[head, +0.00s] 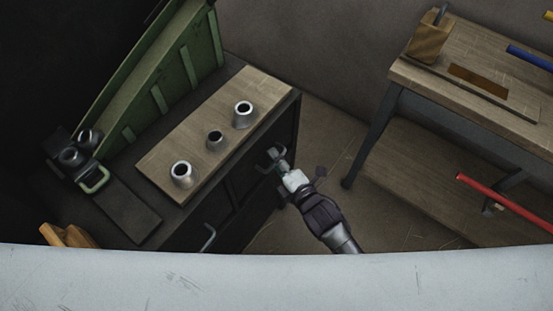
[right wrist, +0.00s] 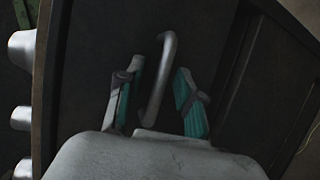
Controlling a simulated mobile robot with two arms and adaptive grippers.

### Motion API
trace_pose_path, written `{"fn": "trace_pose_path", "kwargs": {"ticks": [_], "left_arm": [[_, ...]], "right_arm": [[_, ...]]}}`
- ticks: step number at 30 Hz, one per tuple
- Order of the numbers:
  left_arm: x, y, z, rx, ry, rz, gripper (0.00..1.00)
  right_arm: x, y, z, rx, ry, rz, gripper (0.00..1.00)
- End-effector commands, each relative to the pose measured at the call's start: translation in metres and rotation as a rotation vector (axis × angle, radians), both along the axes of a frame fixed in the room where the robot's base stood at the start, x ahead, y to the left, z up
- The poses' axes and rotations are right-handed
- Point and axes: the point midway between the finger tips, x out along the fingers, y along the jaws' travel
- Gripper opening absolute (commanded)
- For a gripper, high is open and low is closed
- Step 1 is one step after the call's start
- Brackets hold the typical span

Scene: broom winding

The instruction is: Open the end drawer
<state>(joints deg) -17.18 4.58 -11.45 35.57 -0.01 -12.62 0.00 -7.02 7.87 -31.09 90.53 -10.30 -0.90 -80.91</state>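The end drawer (right wrist: 220,60) is a dark front at the far end of the dark cabinet, and it looks shut. Its curved metal handle (right wrist: 162,75) stands between the two teal-padded fingers of my right gripper (right wrist: 158,95) in the right wrist view. The fingers are apart, one on each side of the handle, with visible gaps. In the head view my right gripper (head: 281,164) is at the cabinet front by that handle, and the handle is partly hidden there. My left gripper is not in view.
A wooden board (head: 215,135) with three metal sockets lies on the cabinet top, beside a green metal chute (head: 160,80). Another drawer handle (head: 208,237) is nearer. A workbench (head: 480,90) stands right, with a red pole (head: 505,203) below it. Floor between is mostly clear.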

Motion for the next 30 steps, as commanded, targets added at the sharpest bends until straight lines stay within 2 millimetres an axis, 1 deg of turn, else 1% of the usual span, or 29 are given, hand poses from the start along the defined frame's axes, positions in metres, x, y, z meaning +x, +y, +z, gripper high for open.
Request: {"fn": "trace_pose_path", "kwargs": {"ticks": [2, 6, 8, 9, 23, 26, 30], "left_arm": [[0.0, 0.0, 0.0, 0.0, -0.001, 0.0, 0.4], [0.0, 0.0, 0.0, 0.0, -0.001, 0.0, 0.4], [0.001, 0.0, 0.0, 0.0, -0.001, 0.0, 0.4], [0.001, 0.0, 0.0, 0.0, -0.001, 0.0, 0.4], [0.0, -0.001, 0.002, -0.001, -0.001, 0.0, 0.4], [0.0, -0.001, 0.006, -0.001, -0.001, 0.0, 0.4], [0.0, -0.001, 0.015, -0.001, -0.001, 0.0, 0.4]], "right_arm": [[0.0, 0.0, 0.0, 0.0, 0.0, 0.0, 0.35], [0.0, 0.0, 0.0, 0.0, 0.0, 0.0, 0.12], [0.0, 0.0, 0.0, 0.0, 0.0, 0.0, 0.02], [0.0, 0.0, 0.0, 0.0, 0.0, 0.0, 0.0], [-0.003, -0.003, 0.0, -0.001, 0.002, 0.0, 0.0], [-0.008, -0.01, 0.0, -0.004, 0.002, 0.0, 0.0], [-0.021, -0.028, 0.001, -0.005, 0.005, 0.001, 0.0]]}}
